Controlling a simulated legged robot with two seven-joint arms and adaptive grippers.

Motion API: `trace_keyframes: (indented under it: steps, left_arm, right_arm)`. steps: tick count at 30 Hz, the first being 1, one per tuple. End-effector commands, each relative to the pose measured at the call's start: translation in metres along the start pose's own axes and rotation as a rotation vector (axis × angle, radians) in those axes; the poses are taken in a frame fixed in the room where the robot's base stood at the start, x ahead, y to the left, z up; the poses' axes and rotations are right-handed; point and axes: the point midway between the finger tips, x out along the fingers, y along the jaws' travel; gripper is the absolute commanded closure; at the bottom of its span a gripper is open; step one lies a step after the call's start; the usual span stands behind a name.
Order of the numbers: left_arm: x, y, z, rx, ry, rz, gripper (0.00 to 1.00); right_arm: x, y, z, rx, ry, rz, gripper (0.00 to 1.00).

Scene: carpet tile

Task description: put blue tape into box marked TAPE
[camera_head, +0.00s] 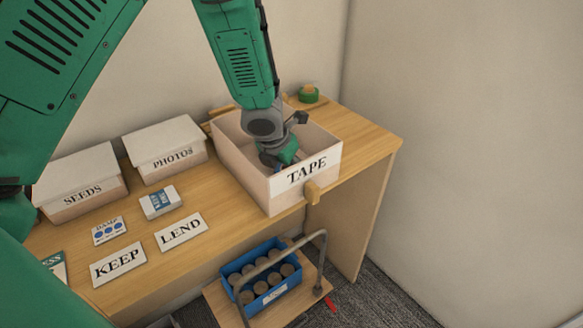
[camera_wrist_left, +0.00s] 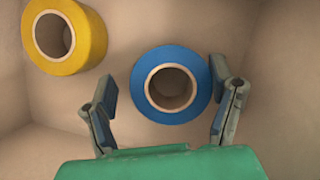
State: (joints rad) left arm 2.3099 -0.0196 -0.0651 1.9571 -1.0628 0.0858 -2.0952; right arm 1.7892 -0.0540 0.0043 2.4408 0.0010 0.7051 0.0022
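The open box marked TAPE (camera_head: 243,167) stands on the wooden desk, its label facing front. My left gripper (camera_head: 279,160) reaches down inside it. In the left wrist view the blue tape roll (camera_wrist_left: 198,84) lies flat on the box floor, seen end-on. My left gripper's fingers (camera_wrist_left: 163,72) are open on both sides of the roll, with a clear gap at the left finger and little gap at the right. A yellow tape roll (camera_wrist_left: 90,38) lies in the box at upper left. My right gripper is not in view.
Lidded boxes SEEDS (camera_head: 80,200) and PHOTOS (camera_head: 175,160) stand left on the desk (camera_head: 215,232). KEEP (camera_head: 118,264) and LEND (camera_head: 181,232) cards lie in front. A green roll (camera_head: 309,97) sits behind the TAPE box. A blue crate (camera_head: 264,301) of cylinders stands on a cart below.

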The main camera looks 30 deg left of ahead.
Motion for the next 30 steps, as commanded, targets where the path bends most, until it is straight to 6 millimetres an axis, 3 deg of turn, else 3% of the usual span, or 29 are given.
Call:
trace_keyframes:
  steps: [11, 24, 30]
  left_arm:
    - [-0.012, -0.004, 0.003, 0.0, -0.001, 0.005, 0.23]
    - [-0.1, -0.002, 0.003, -0.001, -0.002, -0.001, 0.23]
    - [-0.121, -0.002, 0.003, -0.001, 0.0, 0.001, 0.23]
  right_arm:
    - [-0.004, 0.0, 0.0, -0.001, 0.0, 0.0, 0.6]
    - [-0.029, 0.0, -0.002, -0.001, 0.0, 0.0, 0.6]
    - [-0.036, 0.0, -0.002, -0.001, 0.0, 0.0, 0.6]
